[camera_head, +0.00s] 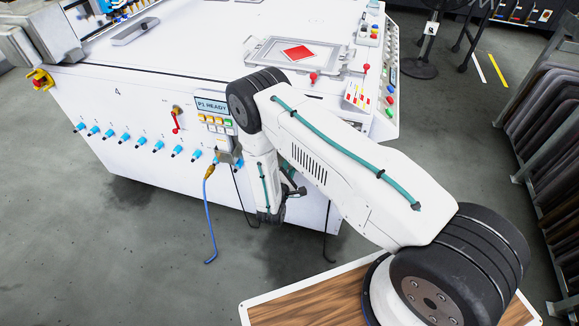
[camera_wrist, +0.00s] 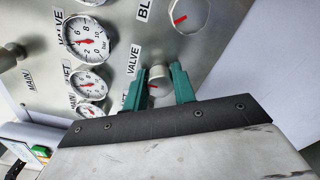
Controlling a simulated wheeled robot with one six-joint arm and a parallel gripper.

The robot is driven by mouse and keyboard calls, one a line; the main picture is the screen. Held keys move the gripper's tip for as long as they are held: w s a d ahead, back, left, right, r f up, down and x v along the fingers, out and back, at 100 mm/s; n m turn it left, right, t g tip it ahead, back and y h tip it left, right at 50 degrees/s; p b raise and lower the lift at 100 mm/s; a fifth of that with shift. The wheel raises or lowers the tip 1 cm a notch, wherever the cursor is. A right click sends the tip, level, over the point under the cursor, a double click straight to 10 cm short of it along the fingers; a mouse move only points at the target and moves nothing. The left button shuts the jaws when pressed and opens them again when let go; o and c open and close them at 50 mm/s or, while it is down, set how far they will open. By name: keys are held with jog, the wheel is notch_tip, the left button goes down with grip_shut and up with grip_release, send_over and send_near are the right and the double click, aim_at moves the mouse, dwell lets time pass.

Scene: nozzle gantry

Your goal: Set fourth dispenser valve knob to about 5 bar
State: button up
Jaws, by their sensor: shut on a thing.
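In the wrist view a round pale valve knob (camera_wrist: 154,88) with a red pointer mark sits beside a label reading VALVE. My gripper (camera_wrist: 160,86) has its two teal fingers on either side of this knob and is shut on it. The fingers cover the knob's sides. A white round gauge (camera_wrist: 89,41) marked in bar, with a red needle, is to the left of the knob. Its exact reading is too small to tell. In the camera_head view my arm hides the gripper and the knob.
Two smaller gauges (camera_wrist: 92,80) (camera_wrist: 89,111) are below the large gauge. Another knob (camera_wrist: 186,15) with a red pointer is at the upper right. A white machine (camera_head: 135,125) with a row of blue fittings fills the left. A hose (camera_head: 209,220) hangs from its front.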

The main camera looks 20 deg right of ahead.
dwell(0.5)
jog(key=o, duration=1)
jog(key=shift+s+a, duration=0.1)
jog(key=v, duration=0.7)
jog(key=shift+s+a, duration=0.15)
jog(key=shift+s, duration=0.1)
